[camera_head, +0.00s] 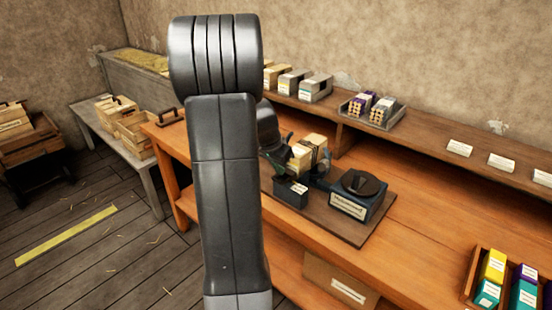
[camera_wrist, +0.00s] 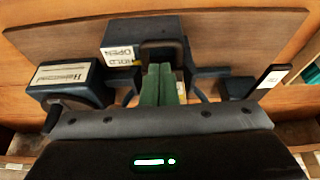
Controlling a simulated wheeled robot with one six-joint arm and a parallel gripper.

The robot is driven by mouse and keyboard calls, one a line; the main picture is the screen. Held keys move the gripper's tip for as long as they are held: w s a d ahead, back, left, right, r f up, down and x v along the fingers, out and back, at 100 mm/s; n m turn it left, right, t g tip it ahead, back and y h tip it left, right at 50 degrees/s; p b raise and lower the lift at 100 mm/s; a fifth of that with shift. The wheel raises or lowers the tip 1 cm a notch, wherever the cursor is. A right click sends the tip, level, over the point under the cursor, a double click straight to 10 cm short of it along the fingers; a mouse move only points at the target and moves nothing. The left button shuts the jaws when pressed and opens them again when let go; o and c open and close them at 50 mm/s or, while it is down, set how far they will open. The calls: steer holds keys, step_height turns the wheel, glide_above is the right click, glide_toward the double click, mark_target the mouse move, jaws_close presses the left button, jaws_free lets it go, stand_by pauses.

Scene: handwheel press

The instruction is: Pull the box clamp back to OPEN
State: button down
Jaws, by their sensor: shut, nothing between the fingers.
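The box clamp is a dark blue block (camera_wrist: 118,36) with HOLD and OPEN labels, near the top of the wrist view. A dark arched piece (camera_wrist: 163,45) stands beside its labels, just beyond my fingertips; I cannot tell whether they touch. My gripper (camera_wrist: 161,84) is shut, its green fingers together and empty.
A dark blue base with a round black handwheel (camera_head: 360,184) stands right of the box on a brown board (camera_head: 345,232). Its labelled block (camera_wrist: 68,78) is at left in the wrist view. A small dark labelled block (camera_head: 291,191) stands in front.

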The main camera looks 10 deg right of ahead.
mark_target(278, 181)
steer(key=x, duration=0.3)
steer(key=shift+s+a+f, duration=0.1)
stand_by(0.3)
steer(key=shift+s+a+f+b, duration=0.1)
steer(key=shift+s+a+b, duration=0.6)
steer(key=shift+b, duration=0.35)
steer(key=shift+a, duration=0.15)
